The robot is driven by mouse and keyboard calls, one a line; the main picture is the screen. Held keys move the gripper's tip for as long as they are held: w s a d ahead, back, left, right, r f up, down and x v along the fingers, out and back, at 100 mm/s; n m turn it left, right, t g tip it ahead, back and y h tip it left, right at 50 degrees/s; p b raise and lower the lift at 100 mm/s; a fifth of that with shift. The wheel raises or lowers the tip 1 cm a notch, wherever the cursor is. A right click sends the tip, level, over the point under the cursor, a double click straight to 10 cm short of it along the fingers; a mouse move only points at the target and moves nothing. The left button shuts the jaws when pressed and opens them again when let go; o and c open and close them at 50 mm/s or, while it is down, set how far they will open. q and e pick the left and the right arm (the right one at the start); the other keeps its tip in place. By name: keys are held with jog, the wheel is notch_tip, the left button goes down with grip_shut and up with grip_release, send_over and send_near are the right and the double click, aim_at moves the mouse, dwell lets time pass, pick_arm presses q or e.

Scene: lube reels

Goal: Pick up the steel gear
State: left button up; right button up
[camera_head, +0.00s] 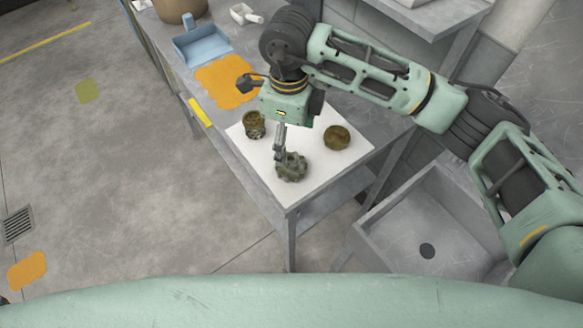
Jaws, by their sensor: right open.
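The steel gear (292,168) looks like a dull grey-green, rough-edged lump lying on a white mat (262,158) near the table's front corner. My right gripper (280,155) points down at the gear's left edge and is open. Its fingertips are small here, and I cannot tell whether they touch the gear. My left gripper is out of view.
A brown-green cup-like part (254,124) and a round brownish part (337,138) stand on the mat on either side of my gripper. A blue dustpan (201,46), an orange patch (226,82) and a white scoop (245,14) lie farther back. A grey sink (425,225) is right.

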aim_at(290, 159)
jog(key=shift+w+d+f+b, duration=0.1)
jog(key=shift+w+f+b, duration=0.15)
jog(key=shift+f, duration=0.4)
jog(key=shift+w+f+b, duration=0.1)
jog(key=shift+f+b, duration=0.2)
jog(key=shift+f, duration=0.3)
jog(key=shift+s+f+p, duration=0.2)
jog(key=shift+f+p, duration=0.35)
jog(key=shift+f, duration=0.4)
notch_tip(290, 159, down, 5)
jog(key=p, duration=0.2)
jog(key=shift+r+p, duration=0.15)
jog(key=shift+p, duration=0.15)
jog(key=shift+f, duration=0.45)
jog(key=c, duration=1.7)
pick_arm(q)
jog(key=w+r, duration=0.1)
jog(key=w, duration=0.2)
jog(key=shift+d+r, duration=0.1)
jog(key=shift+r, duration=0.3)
pick_arm(e)
jog(key=shift+r, duration=0.1)
jog(key=shift+c, duration=0.4)
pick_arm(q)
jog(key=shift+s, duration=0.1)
